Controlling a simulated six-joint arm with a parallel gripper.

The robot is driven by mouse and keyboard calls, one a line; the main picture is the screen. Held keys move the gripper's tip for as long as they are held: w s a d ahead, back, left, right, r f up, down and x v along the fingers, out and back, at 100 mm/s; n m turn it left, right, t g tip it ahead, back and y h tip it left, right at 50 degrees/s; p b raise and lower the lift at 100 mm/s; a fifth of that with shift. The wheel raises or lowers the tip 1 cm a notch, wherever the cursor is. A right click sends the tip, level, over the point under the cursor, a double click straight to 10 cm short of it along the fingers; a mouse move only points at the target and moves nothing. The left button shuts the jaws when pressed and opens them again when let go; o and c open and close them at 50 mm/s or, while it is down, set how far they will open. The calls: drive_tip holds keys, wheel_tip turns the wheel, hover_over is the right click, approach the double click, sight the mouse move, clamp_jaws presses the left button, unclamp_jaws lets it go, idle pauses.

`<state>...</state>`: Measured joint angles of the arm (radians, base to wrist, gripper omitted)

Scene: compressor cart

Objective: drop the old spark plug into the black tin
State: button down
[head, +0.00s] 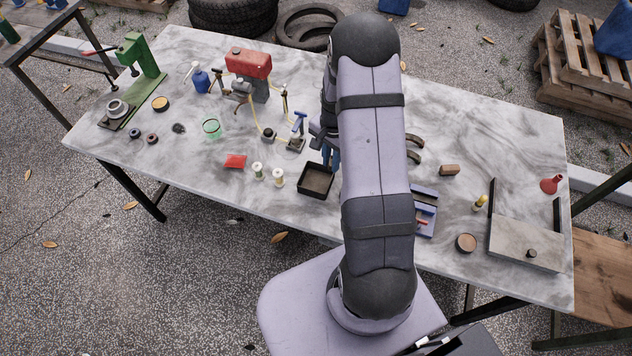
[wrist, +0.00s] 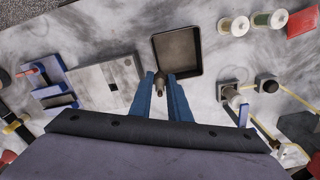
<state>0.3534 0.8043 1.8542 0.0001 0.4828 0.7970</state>
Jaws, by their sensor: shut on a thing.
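The black tin (head: 303,186) is an open, square, dark tray on the marble table, just left of my arm in the head view. In the wrist view the tin (wrist: 197,68) is beyond my fingertips, and its visible floor looks empty. My gripper (wrist: 164,82) has two blue fingers shut on the old spark plug (wrist: 159,83), a small greyish piece between the tips. The plug appears at the tin's near left corner in the wrist view; its height is unclear. In the head view my gripper (head: 331,156) is partly hidden by my arm, and the plug cannot be made out.
Two spools (head: 268,175) and a red packet (head: 235,161) lie left of the tin. A carburettor-like fitting with a blue handle (head: 299,123) stands behind it. A grey block (wrist: 104,88) and a blue tool tray (head: 427,212) lie on the tin's other side.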

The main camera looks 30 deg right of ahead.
drive_tip(key=shift+w+a+r+m, duration=0.25)
drive_tip(key=shift+w+a+m, duration=0.25)
drive_tip(key=shift+m, duration=0.25)
drive_tip(key=shift+w+a+r+m, duration=0.2)
drive_tip(key=shift+w+a+m, duration=0.2)
drive_tip(key=shift+a+m, duration=0.25)
drive_tip(key=shift+d+f, duration=0.15)
drive_tip(key=shift+f+b, duration=2.45)
drive_tip(key=shift+f, duration=0.45)
drive_tip(key=c, duration=1.6)
unclamp_jaws()
